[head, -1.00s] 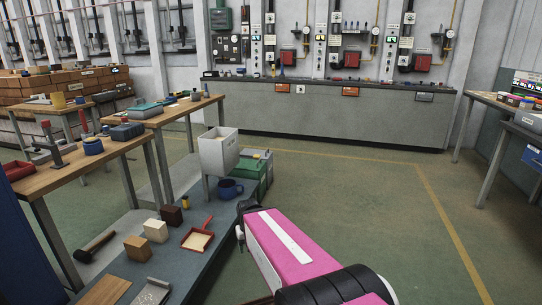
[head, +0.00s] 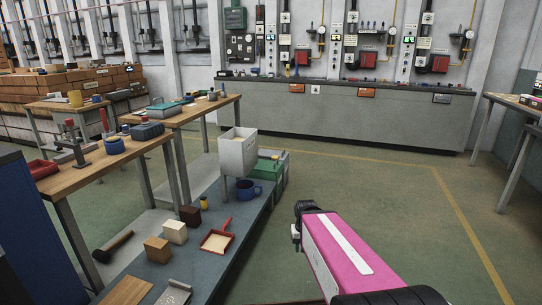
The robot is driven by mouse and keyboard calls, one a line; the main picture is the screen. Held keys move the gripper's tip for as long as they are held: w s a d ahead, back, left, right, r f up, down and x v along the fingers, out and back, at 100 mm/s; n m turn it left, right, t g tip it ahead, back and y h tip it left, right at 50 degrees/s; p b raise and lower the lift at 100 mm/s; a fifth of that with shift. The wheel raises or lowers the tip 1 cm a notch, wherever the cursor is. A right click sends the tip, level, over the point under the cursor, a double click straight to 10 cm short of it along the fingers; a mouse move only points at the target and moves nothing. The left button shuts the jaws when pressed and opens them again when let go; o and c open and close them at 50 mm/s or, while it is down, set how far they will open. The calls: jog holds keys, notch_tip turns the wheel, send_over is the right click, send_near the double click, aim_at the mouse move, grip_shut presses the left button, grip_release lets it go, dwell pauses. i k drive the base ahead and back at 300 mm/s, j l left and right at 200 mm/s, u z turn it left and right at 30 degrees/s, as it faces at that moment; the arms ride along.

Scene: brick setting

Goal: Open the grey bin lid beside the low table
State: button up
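A pale grey bin (head: 238,155) stands at the far end of the low table (head: 215,262), near the middle of the head view. Its upper rim shows, but I cannot tell a separate lid or how it sits. The dark grey low table runs from the bottom left towards the bin. My pink arm reaches in from the bottom right and ends in a dark joint, to the right of the table and nearer than the bin. No gripper fingers can be made out; the end of my arm is apart from the bin in the picture.
A wooden workbench (head: 110,165) stands left. The green floor to the right is open.

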aim_at(272, 152)
jog(key=i+l, duration=0.25)
jog(key=i, duration=0.25)
jog(key=i+l, duration=0.25)
jog(key=i, duration=0.2)
jog(key=i+l, duration=0.25)
jog(key=i, duration=0.25)
jog(key=i+l, duration=0.25)
jog(key=i, duration=0.2)
jog(key=i+l, duration=0.25)
jog(key=i, duration=0.25)
jog(key=i+l+z, duration=0.1)
jog(key=i+l, duration=0.15)
jog(key=i, duration=0.2)
jog(key=i+l, duration=0.2)
jog(key=i, duration=0.3)
jog(key=i+l, duration=0.25)
jog(key=i, duration=0.25)
